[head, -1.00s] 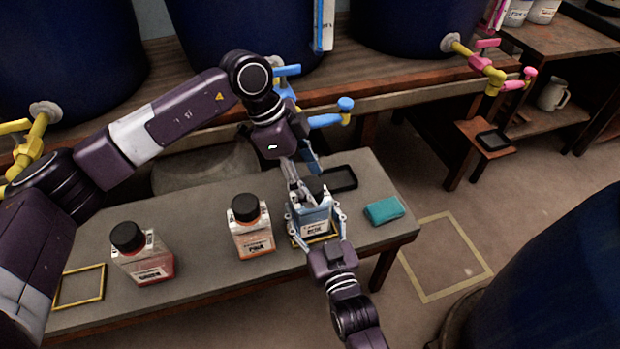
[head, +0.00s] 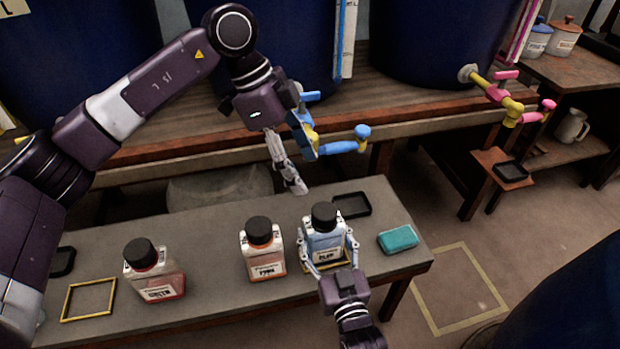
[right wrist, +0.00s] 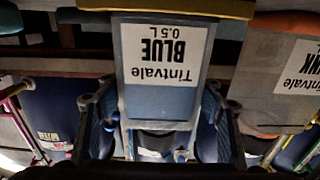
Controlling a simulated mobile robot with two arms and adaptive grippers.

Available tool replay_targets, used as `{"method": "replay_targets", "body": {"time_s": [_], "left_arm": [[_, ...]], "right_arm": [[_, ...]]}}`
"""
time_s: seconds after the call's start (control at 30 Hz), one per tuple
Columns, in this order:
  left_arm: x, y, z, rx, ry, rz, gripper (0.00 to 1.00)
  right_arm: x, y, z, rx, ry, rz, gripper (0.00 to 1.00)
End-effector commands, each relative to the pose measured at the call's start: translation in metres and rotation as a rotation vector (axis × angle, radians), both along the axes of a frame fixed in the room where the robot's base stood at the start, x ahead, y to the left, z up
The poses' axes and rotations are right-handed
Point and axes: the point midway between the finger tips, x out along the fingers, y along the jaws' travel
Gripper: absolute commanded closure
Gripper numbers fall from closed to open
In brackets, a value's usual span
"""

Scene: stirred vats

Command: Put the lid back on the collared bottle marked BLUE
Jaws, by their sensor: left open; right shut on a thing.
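The bottle marked BLUE (head: 322,243) stands upright at the right part of the bench, and a black lid (head: 324,214) sits on its top. Whether the lid is fully seated I cannot tell. My right gripper (head: 328,256) is shut on the bottle's body, one finger on each side. In the right wrist view the bottle (right wrist: 160,101) appears upside down with its BLUE label readable. My left gripper (head: 292,182) is open and empty, above and left of the lid, clear of it.
A capped bottle marked PINK (head: 265,268) stands just left, and another capped red bottle (head: 160,285) farther left. A teal sponge (head: 398,240) and a black tray (head: 352,205) lie near the BLUE bottle. Blue tap (head: 345,147) overhangs behind. A yellow frame (head: 88,300) lies empty.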

Motion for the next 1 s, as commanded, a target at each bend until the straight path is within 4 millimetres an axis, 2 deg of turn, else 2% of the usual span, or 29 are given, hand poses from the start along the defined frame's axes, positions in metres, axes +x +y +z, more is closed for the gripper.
{"method": "replay_targets", "body": {"time_s": [0.3,0.33,0.5,0.83,1.0], "left_arm": [[0.000,0.002,0.003,-0.001,0.001,0.001,0.41],[0.000,0.002,0.003,-0.001,0.001,0.001,0.41],[0.000,0.002,0.003,-0.001,0.001,0.001,0.41],[0.000,0.001,0.003,-0.001,0.001,0.001,0.41],[0.000,0.001,0.003,-0.001,0.001,0.001,0.41]], "right_arm": [[0.000,0.000,0.000,0.000,0.000,0.000,0.82],[0.000,0.000,0.000,0.000,0.000,0.000,0.37],[0.000,0.000,0.000,0.000,0.000,0.000,0.18],[-0.002,-0.001,0.000,0.000,0.000,0.000,0.18],[-0.018,-0.006,-0.001,-0.002,0.002,0.000,0.18]]}}
